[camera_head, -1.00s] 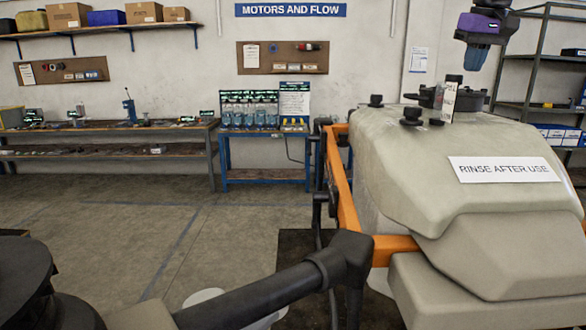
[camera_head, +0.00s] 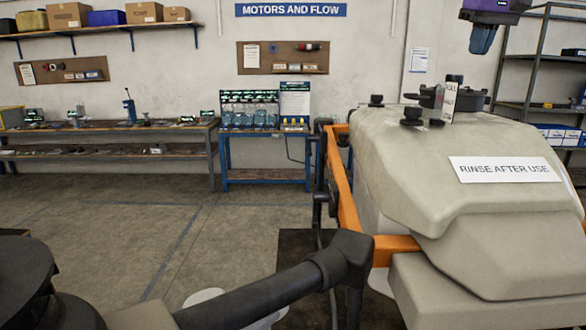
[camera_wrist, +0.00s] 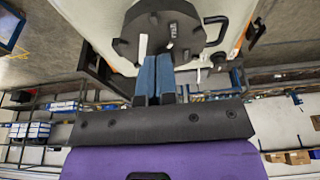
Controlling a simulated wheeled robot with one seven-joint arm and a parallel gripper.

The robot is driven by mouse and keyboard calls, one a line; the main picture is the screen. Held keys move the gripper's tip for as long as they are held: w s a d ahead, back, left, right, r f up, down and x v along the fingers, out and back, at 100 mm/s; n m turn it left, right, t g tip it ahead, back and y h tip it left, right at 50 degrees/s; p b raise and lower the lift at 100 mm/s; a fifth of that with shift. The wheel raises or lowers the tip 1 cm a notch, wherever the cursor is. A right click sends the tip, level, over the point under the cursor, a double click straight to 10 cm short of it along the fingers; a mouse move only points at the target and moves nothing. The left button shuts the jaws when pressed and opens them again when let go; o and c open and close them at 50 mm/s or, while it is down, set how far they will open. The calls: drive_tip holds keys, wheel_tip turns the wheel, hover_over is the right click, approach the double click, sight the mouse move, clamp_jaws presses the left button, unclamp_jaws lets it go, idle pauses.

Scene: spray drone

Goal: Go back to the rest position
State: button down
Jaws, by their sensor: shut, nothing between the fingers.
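My gripper (camera_head: 482,42) has blue fingers and a purple body. It is at the top right of the head view, in the air above the drone's grey tank (camera_head: 440,170). Its body is partly cut off by the top edge. In the wrist view my gripper (camera_wrist: 155,60) has its fingers together with nothing between them. The round black cap (camera_wrist: 190,25) lies beyond the fingertips; the cap also shows on top of the tank (camera_head: 430,97). A small white tag (camera_head: 450,102) stands beside the cap. My gripper is apart from both.
The drone's orange frame (camera_head: 345,185) and black arm (camera_head: 270,292) fill the front. A grey shelf rack (camera_head: 535,75) stands behind at the right. A workbench (camera_head: 100,130) and a blue stand (camera_head: 265,178) line the back wall. The floor at left centre is clear.

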drive_tip(key=s+a+f+t, duration=0.1)
drive_tip(key=s+a+f, duration=0.2)
drive_tip(key=s+f, duration=0.8)
drive_tip(key=s+a+f+t, duration=0.1)
drive_tip(key=s+a+f, duration=0.3)
drive_tip(key=s+f, duration=0.8)
drive_tip(key=s, duration=0.8)
drive_tip(key=shift+s+f, duration=0.25)
drive_tip(key=shift+s, duration=0.15)
drive_tip(key=shift+a, duration=0.1)
